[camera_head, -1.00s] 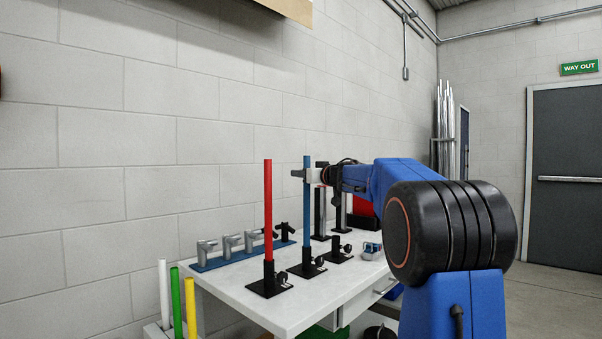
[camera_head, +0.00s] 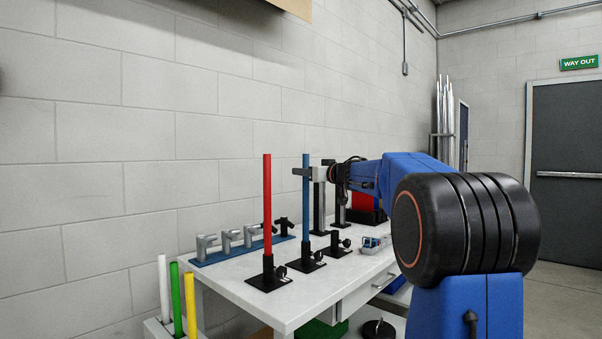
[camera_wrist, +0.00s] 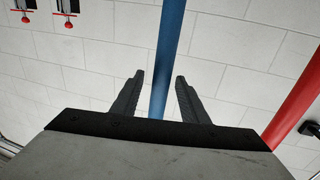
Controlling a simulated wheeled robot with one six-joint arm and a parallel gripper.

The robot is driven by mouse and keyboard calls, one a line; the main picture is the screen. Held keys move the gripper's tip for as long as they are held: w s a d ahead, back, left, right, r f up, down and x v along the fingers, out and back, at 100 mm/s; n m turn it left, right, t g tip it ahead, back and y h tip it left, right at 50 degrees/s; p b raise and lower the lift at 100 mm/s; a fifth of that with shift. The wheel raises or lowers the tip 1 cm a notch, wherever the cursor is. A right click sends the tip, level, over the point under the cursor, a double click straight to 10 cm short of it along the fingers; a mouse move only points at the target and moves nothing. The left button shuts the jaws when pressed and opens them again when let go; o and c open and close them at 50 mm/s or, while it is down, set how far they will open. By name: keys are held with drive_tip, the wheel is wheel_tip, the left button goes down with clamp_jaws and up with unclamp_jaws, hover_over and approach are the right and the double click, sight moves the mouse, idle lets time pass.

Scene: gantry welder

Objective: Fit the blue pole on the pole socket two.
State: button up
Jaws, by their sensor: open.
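The blue pole (camera_head: 306,195) stands upright in a black pole socket (camera_head: 307,257), the second from the left in the front row on the white table. My gripper (camera_head: 300,172) is at the pole's upper part. In the wrist view the gripper (camera_wrist: 158,80) is open, with the blue pole (camera_wrist: 167,50) between its two fingers and a gap on both sides. The pole's lower end is inside the socket; how deep it sits is hidden.
A red pole (camera_head: 267,200) stands in the socket (camera_head: 268,276) to the left. An empty black socket (camera_head: 337,244) is to the right. Grey clamps stand on a blue rail (camera_head: 215,254) behind. White, green (camera_head: 176,300) and yellow poles stand in a rack at lower left.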

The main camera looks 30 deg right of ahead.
drive_tip(key=s+d, duration=0.2)
drive_tip(key=s, duration=1.2)
drive_tip(key=s+a+f+g+h, duration=0.1)
drive_tip(key=s+a+f+g, duration=0.3)
drive_tip(key=s+a+f, duration=0.4)
drive_tip(key=s+a+f+m+g+h, duration=0.1)
drive_tip(key=s+a+f+g, duration=0.3)
drive_tip(key=s+f, duration=1.3)
drive_tip(key=s+a+f+g, duration=0.5)
drive_tip(key=s+a+f, duration=0.7)
drive_tip(key=f, duration=0.5)
drive_tip(key=shift+s+a+f+m+h, duration=0.15)
drive_tip(key=shift+s+m+h, duration=0.25)
drive_tip(key=shift+s, duration=0.45)
